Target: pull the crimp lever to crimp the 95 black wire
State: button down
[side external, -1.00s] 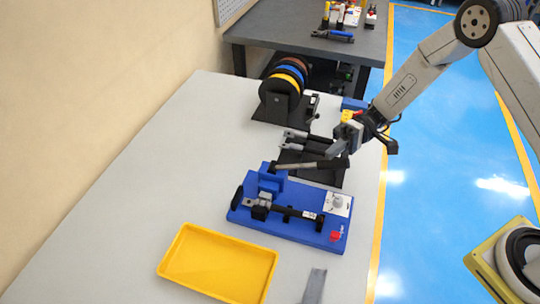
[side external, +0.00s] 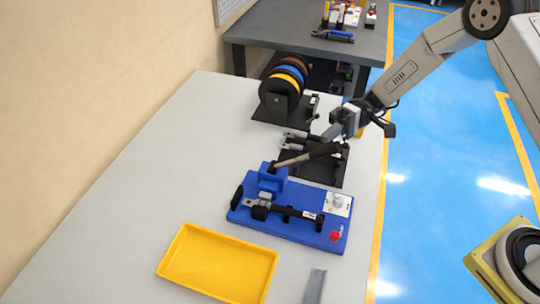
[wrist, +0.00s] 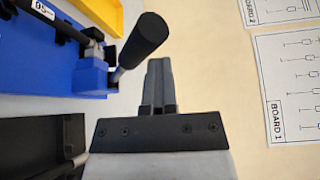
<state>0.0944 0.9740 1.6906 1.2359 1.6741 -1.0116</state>
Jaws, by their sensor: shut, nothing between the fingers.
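The blue crimp tool (side external: 300,227) lies on the grey table. Its lever (side external: 292,160) has a grey shaft and a black grip, and slants up to the right from the blue block. The black wire (side external: 290,211) lies across the tool. In the wrist view, part of the wire (wrist: 70,27) carries a label reading 95. My gripper (side external: 330,134) is shut and empty, just above the lever's grip. In the wrist view, my gripper's fingertips (wrist: 159,64) sit just below and right of the black grip (wrist: 146,38); I cannot tell whether they touch.
A yellow tray (side external: 176,268) stands in front of the blue tool. A black fixture (side external: 325,175) is behind it, and a spool rack (side external: 283,98) farther back. Printed board sheets (wrist: 295,85) show at right in the wrist view. The table's left side is clear.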

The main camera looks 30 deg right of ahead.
jog(key=w+d+f, duration=0.4)
jog(key=d, duration=0.3)
jog(key=shift+w+d+f, duration=0.15)
jog(key=shift+d+f, duration=0.05)
jog(key=shift+f, duration=0.05)
jog(key=shift+r, duration=0.1)
jog(key=s+d+r+t+h, duration=0.2)
jog(key=s+r+t+h, duration=0.1)
jog(key=s+h, duration=0.5)
jog(key=s+d+r+m+t+h, duration=0.1)
jog(key=s+d+r+t+h, duration=0.2)
jog(key=s+h, duration=0.5)
jog(key=shift+s+d+r+m+t+h, duration=0.2)
jog(key=shift+s+r+m+t+h, duration=0.15)
jog(key=shift+s, duration=0.5)
